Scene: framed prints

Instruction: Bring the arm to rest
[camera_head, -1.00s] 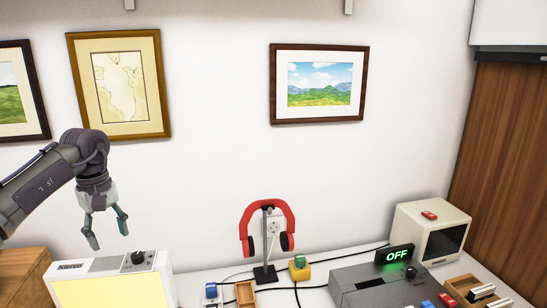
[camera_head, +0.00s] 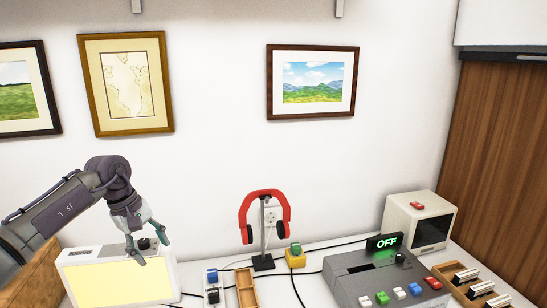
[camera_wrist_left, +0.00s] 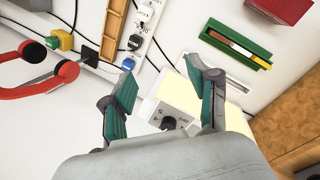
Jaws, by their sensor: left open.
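My left gripper (camera_head: 150,247) is open and empty, in front of the upper right part of the white box with a yellow panel (camera_head: 115,281) in the head view. Its teal fingers also show apart in the left wrist view (camera_wrist_left: 163,95), with the box's black knob (camera_wrist_left: 168,123) between and below them. I cannot tell whether a finger touches the box. My right gripper is in neither view.
Framed prints (camera_head: 312,82) hang on the wall.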

